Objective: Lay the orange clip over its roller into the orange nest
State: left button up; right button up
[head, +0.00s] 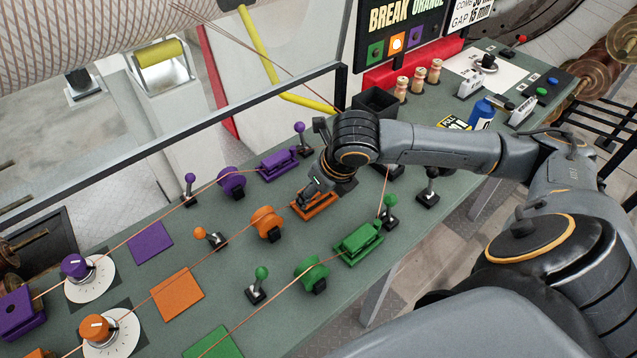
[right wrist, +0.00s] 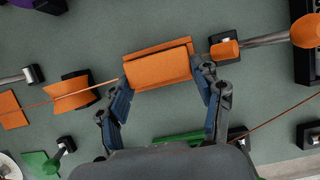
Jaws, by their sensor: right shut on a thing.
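An orange clip (right wrist: 158,70) is a block between the two fingers of my right gripper (right wrist: 165,85), which is shut on it. In the head view the gripper (head: 316,188) comes down over the orange piece (head: 318,207) and partly covers it. An orange strip, probably the nest's edge (right wrist: 150,50), shows along the clip's far side. I cannot tell whether the clip is seated or just above the nest. The orange roller (head: 267,222) stands to the left, also in the right wrist view (right wrist: 75,92). A thread runs over it to the clip. My left gripper is not seen.
A purple clip station (head: 278,163) lies behind and a green one (head: 358,243) in front, each with its own roller. Small levers stand close by, one orange-tipped (right wrist: 225,49) beside the right finger. A black bin (head: 375,101) stands at the back. Flat orange pad (head: 177,293) lies left.

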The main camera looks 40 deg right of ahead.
jog(key=shift+f, duration=0.75)
jog(key=o, duration=1.3)
jog(key=shift+r, duration=0.25)
jog(key=v, duration=1.1)
jog(key=shift+s+r, duration=0.15)
jog(key=shift+r, duration=0.1)
